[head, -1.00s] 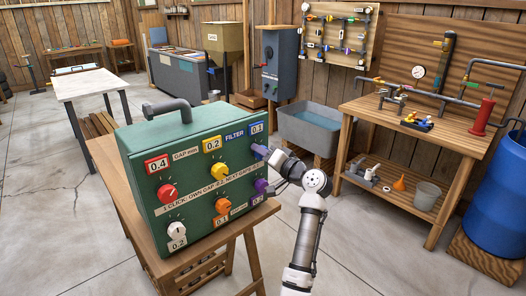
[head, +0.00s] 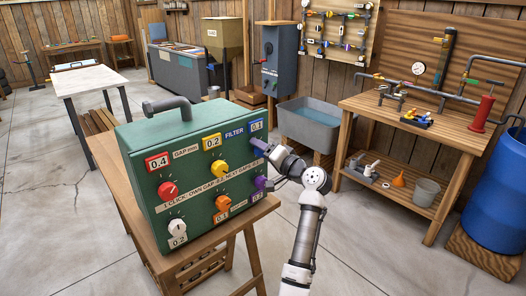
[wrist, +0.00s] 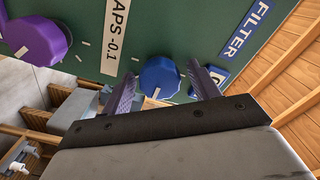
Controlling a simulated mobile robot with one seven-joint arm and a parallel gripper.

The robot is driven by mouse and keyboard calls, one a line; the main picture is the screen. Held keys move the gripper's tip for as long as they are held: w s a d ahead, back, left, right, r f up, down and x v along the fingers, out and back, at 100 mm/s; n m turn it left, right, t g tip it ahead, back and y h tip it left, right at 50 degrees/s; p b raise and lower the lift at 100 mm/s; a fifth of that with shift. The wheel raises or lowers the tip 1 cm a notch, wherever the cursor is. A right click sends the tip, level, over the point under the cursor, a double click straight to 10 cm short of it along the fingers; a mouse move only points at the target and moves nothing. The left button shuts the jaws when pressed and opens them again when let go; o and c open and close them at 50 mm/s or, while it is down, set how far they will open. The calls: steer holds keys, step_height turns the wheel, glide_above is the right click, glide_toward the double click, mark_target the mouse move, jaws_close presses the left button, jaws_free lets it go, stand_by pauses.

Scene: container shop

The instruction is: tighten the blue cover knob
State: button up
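The blue cover knob (wrist: 160,77) is on the green panel, by the blue FILTER label. My gripper (wrist: 161,69) has one finger on each side of it in the wrist view. The fingers stand apart, with narrow gaps seen beside the knob, and I see no clear contact. The knob has a white pointer mark. In the head view my gripper (head: 260,147) reaches the right end of the green box (head: 150,140), below the 0.1 label (head: 256,125), and hides the blue knob there.
A purple knob (wrist: 36,41) sits beside the blue one; in the head view it is just below my gripper. Red (head: 168,190), yellow (head: 219,169), orange (head: 223,203) and white (head: 177,227) knobs are further left. The box stands on a wooden stand (head: 115,190).

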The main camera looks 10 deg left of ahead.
steer(key=b+v, duration=0.4)
steer(key=v, duration=0.9)
steer(key=shift+s+d, duration=0.25)
